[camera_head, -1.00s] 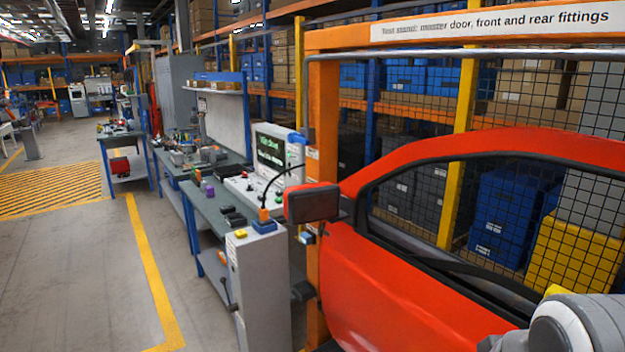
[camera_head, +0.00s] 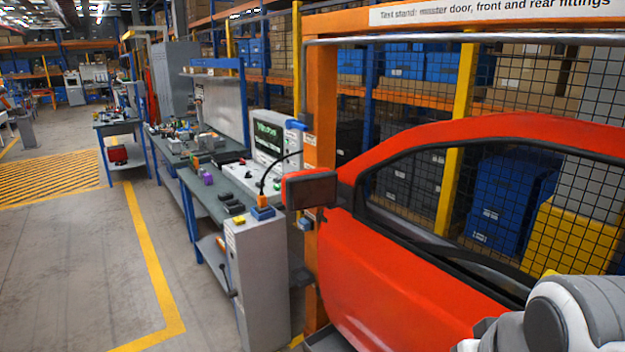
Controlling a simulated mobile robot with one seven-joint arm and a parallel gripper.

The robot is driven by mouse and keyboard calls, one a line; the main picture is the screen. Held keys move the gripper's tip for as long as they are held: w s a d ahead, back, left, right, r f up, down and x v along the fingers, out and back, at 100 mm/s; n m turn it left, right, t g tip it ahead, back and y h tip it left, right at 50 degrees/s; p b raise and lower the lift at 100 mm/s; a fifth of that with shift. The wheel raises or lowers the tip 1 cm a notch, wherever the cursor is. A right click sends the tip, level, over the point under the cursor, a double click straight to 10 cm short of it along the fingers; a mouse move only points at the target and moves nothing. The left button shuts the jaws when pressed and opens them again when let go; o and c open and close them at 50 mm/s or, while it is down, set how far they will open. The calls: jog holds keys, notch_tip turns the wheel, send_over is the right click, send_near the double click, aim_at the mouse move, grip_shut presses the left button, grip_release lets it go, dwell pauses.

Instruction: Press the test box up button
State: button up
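A pale box with small red and green buttons (camera_head: 250,178) lies on the workbench, in front of a white unit with a dark screen (camera_head: 269,134). A grey pedestal (camera_head: 262,285) stands in front of the bench with a yellow piece (camera_head: 239,220) and a blue block with an orange plug (camera_head: 262,208) on top. A black cable rises from the plug. I cannot tell which of these is the test box, and no up button can be made out. My gripper is out of view; only a white and grey part of my arm shows at the lower right.
A red car door (camera_head: 400,280) with a dark-faced mirror (camera_head: 311,189) hangs in an orange frame (camera_head: 321,110) to the right, close to the pedestal. Mesh fencing and shelves stand behind. The floor (camera_head: 80,270) on the left is clear, with a yellow line (camera_head: 150,260).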

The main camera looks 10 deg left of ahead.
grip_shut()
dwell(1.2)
